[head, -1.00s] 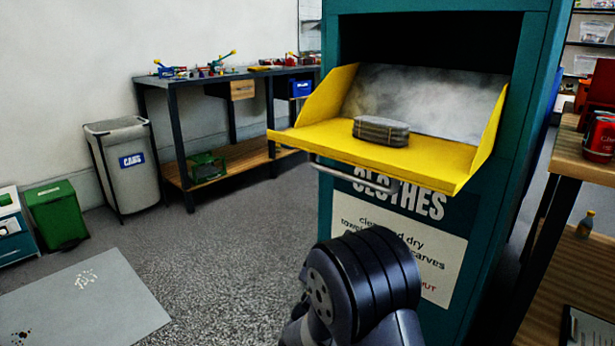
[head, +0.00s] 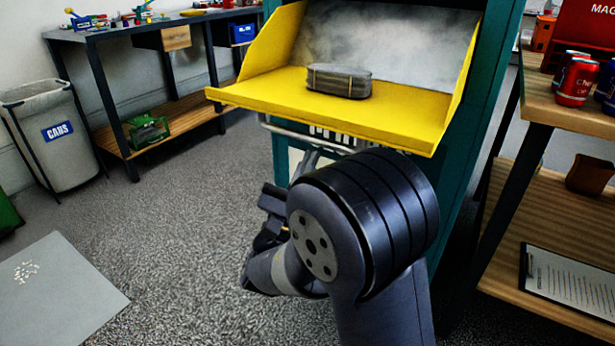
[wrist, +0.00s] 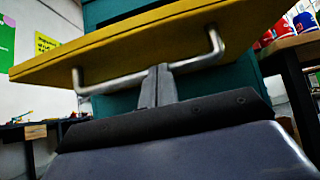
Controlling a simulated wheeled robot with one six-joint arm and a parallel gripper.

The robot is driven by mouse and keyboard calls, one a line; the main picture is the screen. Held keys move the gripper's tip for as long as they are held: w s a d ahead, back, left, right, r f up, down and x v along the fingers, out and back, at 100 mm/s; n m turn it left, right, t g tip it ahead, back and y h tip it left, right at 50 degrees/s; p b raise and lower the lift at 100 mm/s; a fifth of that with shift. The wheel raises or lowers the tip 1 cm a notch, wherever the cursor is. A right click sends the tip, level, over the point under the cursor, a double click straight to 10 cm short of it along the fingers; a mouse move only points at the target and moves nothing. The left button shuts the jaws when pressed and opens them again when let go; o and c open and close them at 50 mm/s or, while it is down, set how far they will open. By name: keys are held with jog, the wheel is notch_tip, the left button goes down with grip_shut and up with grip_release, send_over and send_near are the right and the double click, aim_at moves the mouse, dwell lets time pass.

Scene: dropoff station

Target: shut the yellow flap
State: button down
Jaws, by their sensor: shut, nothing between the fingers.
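The yellow flap (head: 380,107) of the teal clothes bin (head: 478,100) hangs open, its tray facing up between two side cheeks. A grey banded bundle (head: 338,80) lies on it. In the wrist view the flap's underside (wrist: 140,45) is above me, with a metal bar handle (wrist: 205,58) across it. My gripper (wrist: 158,72) is shut and empty, its fingertips at the handle's bar near its middle; whether they touch it I cannot tell. In the head view the handle (head: 300,136) shows below the flap's front edge, partly hidden by my arm.
A wooden shelf unit with red cans (head: 577,82) and a clipboard (head: 568,282) stands close on the right. A grey bin labelled CABS (head: 55,135) and a workbench (head: 95,50) stand at the left. The floor (head: 190,220) between is clear.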

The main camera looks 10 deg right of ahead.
jog(key=shift+w+r+p, duration=0.1)
jog(key=shift+r+p, duration=1.15)
jog(key=shift+r, duration=0.85)
jog(key=shift+r, duration=0.15)
